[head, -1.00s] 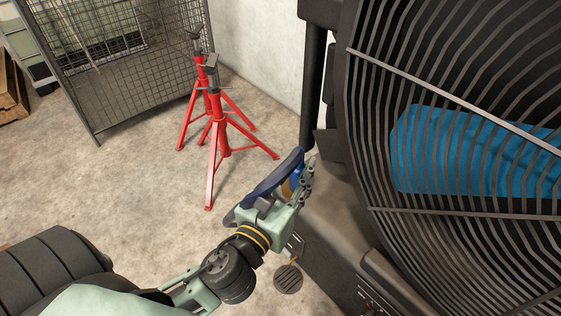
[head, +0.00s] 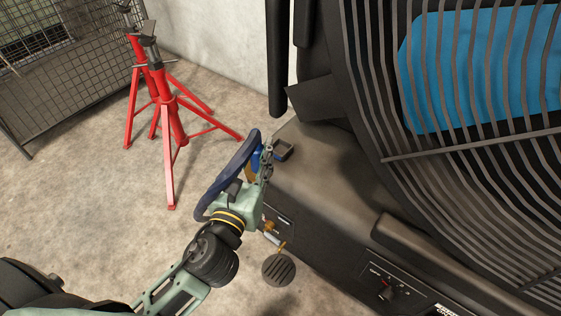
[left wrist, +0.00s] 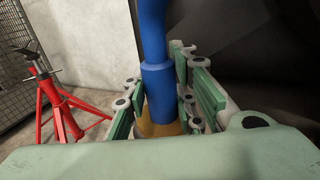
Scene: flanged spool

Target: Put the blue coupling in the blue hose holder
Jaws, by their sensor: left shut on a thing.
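The blue coupling (left wrist: 157,82) is a blue sleeve with a brass-coloured end below, upright between the fingers of my left gripper (left wrist: 160,105) in the left wrist view. The gripper is shut on it. In the head view, my left gripper (head: 263,163) stands at the left edge of the dark machine, with a bit of the blue coupling (head: 256,159) showing. A dark blue hose (head: 228,177) arches beside the gripper. A small grey open-topped holder (head: 284,150) sits on the machine's ledge just right of the fingertips. I cannot tell whether it is the blue hose holder. My right gripper is not in view.
A curved black grille (head: 450,190) with a blue panel behind it fills the right. A brass fitting (head: 271,240) and a round slotted disc (head: 279,269) are below the gripper. Red stands (head: 168,130) and a mesh cage (head: 60,95) are left. Floor between is clear.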

